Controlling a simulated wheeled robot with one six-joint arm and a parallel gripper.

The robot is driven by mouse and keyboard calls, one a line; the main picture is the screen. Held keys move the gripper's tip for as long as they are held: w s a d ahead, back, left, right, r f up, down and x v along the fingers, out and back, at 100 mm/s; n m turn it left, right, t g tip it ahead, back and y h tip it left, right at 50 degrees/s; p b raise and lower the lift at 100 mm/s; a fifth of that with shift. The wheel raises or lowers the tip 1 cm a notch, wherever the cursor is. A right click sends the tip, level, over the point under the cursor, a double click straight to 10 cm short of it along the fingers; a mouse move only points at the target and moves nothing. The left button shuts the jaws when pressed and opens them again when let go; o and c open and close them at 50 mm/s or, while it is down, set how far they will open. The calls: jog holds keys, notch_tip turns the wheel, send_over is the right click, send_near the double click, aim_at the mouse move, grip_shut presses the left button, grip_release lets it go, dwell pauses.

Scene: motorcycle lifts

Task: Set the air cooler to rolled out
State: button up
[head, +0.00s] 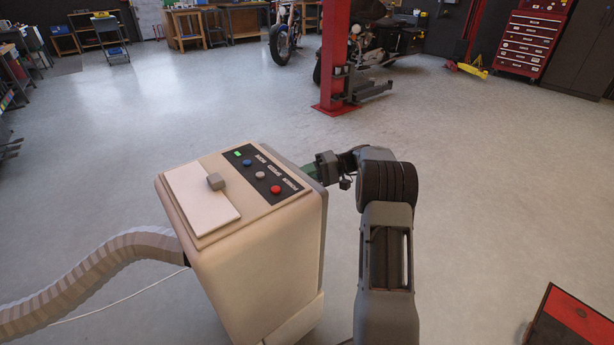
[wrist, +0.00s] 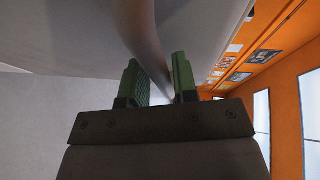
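The air cooler (head: 255,245) is a beige box-shaped unit standing in front of me in the head view. A gap shows beside the bar; firm contact is not visible.
A ribbed hose (head: 90,270) and a thin white cable lead left from the cooler. A red lift post (head: 336,50) with motorcycles stands beyond. A red-and-black box (head: 575,320) is at lower right. The floor between is clear.

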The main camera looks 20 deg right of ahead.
jog(key=s+d+r+p, duration=0.1)
jog(key=d+r+p, duration=0.1)
jog(key=d+p, duration=0.5)
jog(key=shift+s+d+r, duration=0.15)
jog(key=shift+d+r, duration=0.1)
jog(key=shift+d, duration=3)
